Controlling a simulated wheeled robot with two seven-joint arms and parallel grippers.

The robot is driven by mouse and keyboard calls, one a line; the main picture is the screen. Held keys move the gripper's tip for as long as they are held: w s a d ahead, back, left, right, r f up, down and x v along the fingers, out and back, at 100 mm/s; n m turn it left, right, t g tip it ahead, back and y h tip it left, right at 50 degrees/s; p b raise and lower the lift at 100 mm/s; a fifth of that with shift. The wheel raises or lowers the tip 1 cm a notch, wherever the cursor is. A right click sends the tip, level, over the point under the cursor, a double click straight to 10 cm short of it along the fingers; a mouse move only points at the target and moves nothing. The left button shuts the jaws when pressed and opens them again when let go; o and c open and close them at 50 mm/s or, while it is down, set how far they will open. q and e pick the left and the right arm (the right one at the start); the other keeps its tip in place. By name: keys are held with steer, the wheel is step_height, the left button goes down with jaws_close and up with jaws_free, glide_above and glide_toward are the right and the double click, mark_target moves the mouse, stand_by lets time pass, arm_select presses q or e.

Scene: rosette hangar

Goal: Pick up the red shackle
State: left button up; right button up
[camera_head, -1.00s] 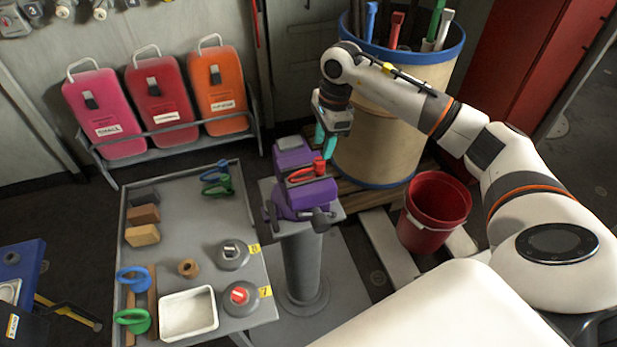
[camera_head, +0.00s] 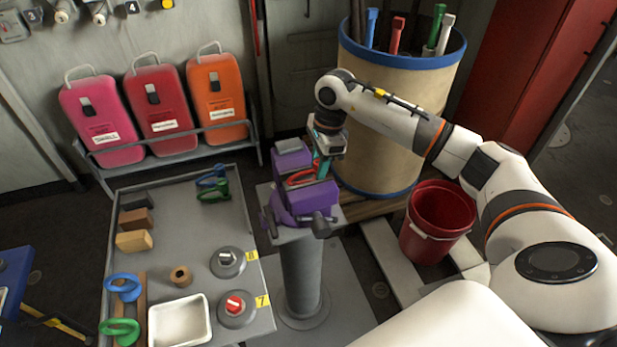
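The red shackle (camera_head: 298,180) lies at the purple vise (camera_head: 305,200), on top of a grey pedestal in the middle of the head view. My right gripper (camera_head: 321,170) has come down over the shackle's right end, its teal fingers pointing down. The fingers and hand hide that end of the shackle. I cannot tell whether the fingers are closed on it. My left gripper is not in view.
A grey table (camera_head: 190,235) left of the vise holds blue and green shackles, blocks, a white tray (camera_head: 180,321) and two round grey weights. A large blue-rimmed barrel (camera_head: 385,150) stands close behind my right gripper. A red bucket (camera_head: 437,220) stands to the right.

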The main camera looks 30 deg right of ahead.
steer(key=shift+c, duration=0.7)
steer(key=shift+r, duration=0.35)
steer(key=shift+r+p, duration=2.2)
steer(key=shift+r, duration=1.8)
steer(key=shift+f, duration=0.1)
